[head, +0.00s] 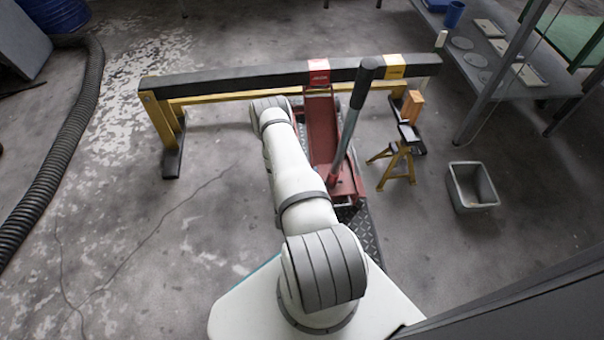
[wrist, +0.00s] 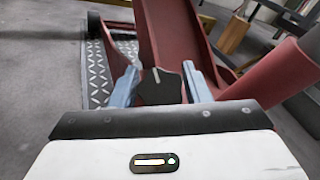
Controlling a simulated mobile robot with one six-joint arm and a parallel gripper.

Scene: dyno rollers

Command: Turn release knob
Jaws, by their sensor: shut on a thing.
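The release knob (wrist: 160,87) is a dark, faceted knob with a pale line on its top, seen in the wrist view against the red floor jack (wrist: 170,35). My gripper (wrist: 160,84) has its two blue-grey fingers on either side of the knob and is shut on it. In the head view the red jack (head: 322,130) lies under the beam, with its long handle (head: 355,115) slanting up. My arm reaches along the left of the jack. The knob and my gripper are hidden in the head view.
A black-topped beam (head: 240,82) on yellow legs spans above the jack's far end. A yellow stand (head: 398,165) with a wooden block (head: 411,106) and a grey bin (head: 472,187) are to the right. A ribbed hose (head: 60,150) lies at left. Diamond plate (wrist: 99,75) lies beside the jack.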

